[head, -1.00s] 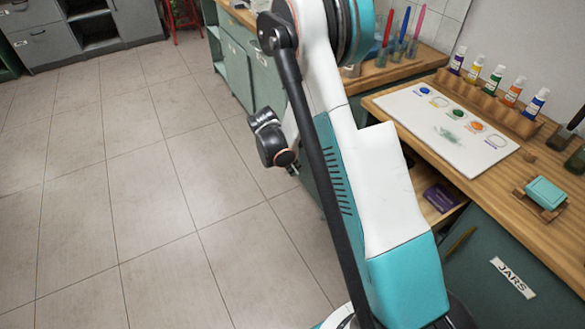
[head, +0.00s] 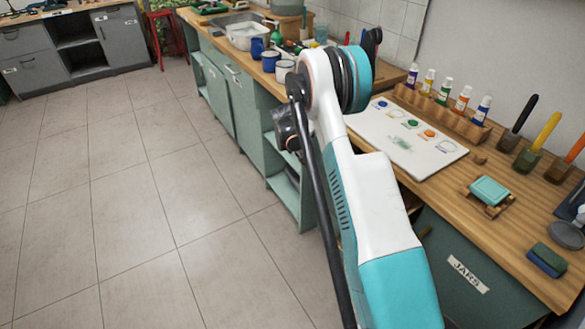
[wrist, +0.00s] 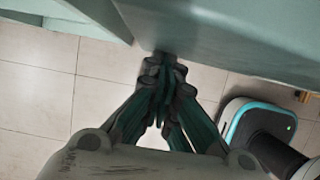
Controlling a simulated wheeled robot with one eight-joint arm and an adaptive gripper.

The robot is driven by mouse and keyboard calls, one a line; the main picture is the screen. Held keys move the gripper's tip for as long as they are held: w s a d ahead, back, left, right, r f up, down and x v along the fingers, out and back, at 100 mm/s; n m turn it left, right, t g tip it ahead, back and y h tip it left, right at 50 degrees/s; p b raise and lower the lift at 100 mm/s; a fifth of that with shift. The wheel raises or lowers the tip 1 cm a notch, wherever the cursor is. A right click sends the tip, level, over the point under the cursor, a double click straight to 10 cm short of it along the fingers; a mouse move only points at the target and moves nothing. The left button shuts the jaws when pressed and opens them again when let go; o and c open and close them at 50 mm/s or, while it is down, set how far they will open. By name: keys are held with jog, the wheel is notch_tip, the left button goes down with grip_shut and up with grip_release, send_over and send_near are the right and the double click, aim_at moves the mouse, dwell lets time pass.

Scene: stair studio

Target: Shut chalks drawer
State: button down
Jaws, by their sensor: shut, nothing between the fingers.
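A teal panel (wrist: 235,40) fills the top right of the wrist view; it may be the front of the chalks drawer, but no label shows on it. My gripper (wrist: 164,68) is shut and empty, its fingertips at the panel's near edge. I cannot tell whether they touch it. In the head view my arm hides the gripper and most of the drawer area. A small wooden bit of what may be the drawer (head: 409,197) shows just right of the arm, under the worktop.
A teal front labelled JARS (head: 468,274) is at the lower right. The wooden worktop (head: 515,225) holds a palette sheet (head: 405,140), paint bottles in a rack (head: 440,108) and a soap dish (head: 489,192). Tiled floor (head: 130,220) at left is clear. Open shelves (head: 287,180) stand beyond my arm.

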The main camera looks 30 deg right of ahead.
jog(key=d, duration=0.6)
jog(key=shift+w, duration=0.1)
dwell(0.3)
jog(key=shift+a, duration=0.2)
jog(key=a+r+p, duration=0.4)
jog(key=a+r, duration=0.3)
jog(key=r, duration=0.2)
jog(key=h+p, duration=0.2)
jog(key=h, duration=0.3)
send_near(320, 165)
jog(key=b+x, duration=0.1)
jog(key=x, duration=0.2)
jog(key=b+x, duration=0.1)
jog(key=x, duration=0.2)
jog(key=a+f+b+x, duration=0.1)
jog(key=x, duration=0.2)
jog(key=shift+d+f, duration=0.15)
jog(key=shift+f, duration=0.15)
jog(key=shift+d+r+b, duration=0.2)
jog(key=shift+d+b, duration=0.45)
jog(key=shift+d, duration=0.55)
jog(key=shift+d+r, duration=0.1)
jog(key=shift+d, duration=0.55)
